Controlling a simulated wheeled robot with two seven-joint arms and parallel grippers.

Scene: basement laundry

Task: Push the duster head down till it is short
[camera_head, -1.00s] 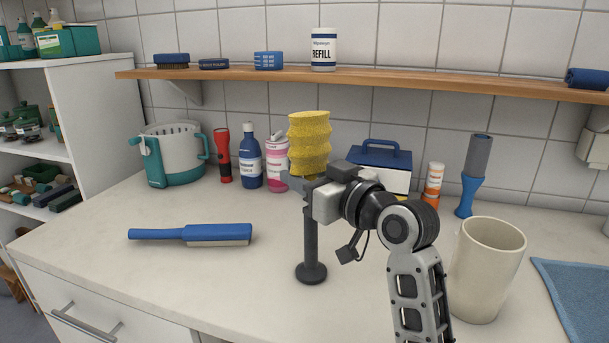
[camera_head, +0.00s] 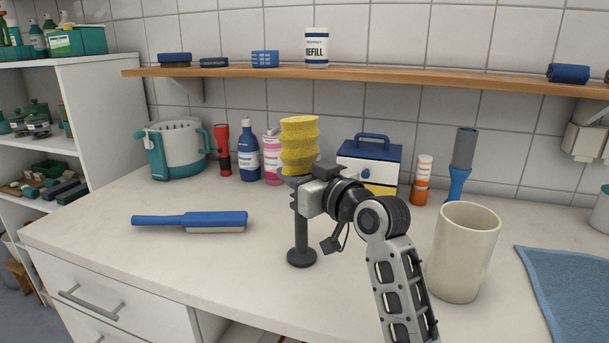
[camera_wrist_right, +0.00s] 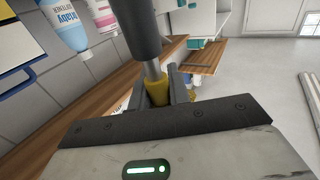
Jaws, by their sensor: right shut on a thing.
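The duster stands upright on the counter (camera_head: 235,275), with a ribbed yellow head (camera_head: 299,145) on a dark handle (camera_head: 302,230) that ends in a round black foot. My right gripper (camera_head: 297,182) is at the underside of the yellow head. In the right wrist view its fingers (camera_wrist_right: 162,92) are shut around the yellow lower end of the head. A short bare metal rod (camera_wrist_right: 153,68) shows there between the head and the thick dark handle (camera_wrist_right: 135,25). The fingertips are partly hidden in the head view. My left gripper is not in view.
A blue brush (camera_head: 190,221) lies left of the duster. A cream cup (camera_head: 465,255) and a blue cloth (camera_head: 570,290) are at right. Bottles, a blue-lidded box (camera_head: 370,155) and a bucket (camera_head: 178,150) stand behind. A wooden shelf (camera_head: 430,83) runs above.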

